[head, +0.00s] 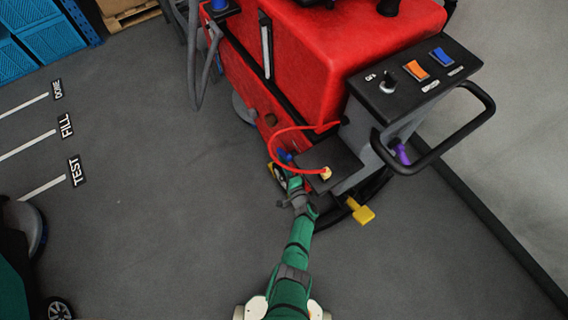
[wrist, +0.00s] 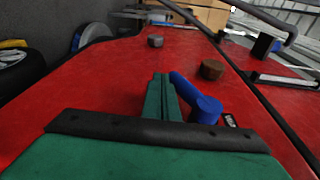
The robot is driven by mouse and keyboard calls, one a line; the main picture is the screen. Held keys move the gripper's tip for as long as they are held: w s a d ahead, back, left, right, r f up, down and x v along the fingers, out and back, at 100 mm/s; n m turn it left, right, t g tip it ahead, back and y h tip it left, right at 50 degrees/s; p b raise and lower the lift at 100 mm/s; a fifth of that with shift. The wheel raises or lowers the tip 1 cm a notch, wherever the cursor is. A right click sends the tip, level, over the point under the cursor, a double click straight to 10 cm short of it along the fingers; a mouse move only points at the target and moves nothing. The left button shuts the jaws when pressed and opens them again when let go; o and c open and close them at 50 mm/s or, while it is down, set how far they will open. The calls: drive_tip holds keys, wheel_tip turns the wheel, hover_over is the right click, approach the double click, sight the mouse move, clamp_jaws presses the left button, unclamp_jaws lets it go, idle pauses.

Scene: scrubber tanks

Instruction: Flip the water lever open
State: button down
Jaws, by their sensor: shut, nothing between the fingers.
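The water lever is most likely the blue lever (wrist: 203,106) on the red side of the scrubber, seen in the wrist view. It has a thick round end on the right and an arm slanting up to the left. My gripper (wrist: 160,88) has its green fingers together, just left of the lever. I cannot tell whether they touch it. In the head view a small blue part (head: 285,156) shows at the scrubber's lower side, just beyond my gripper (head: 291,174). The lever's lower part is hidden behind my gripper in the wrist view.
The red scrubber (head: 335,60) has a black control panel (head: 415,78) and a black handle (head: 478,135). A red hose (head: 272,143) loops close to my gripper. A brown knob (wrist: 212,69) sits near the lever. A yellow pedal (head: 363,214) sticks out low.

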drive_tip(key=shift+w+a+r, duration=0.4)
drive_tip(key=shift+w+a, duration=0.05)
drive_tip(key=shift+w, duration=0.1)
drive_tip(key=shift+w+r, duration=0.1)
idle(0.5)
drive_tip(key=v, duration=1)
drive_tip(key=shift+s, duration=0.4)
drive_tip(key=shift+d, duration=0.15)
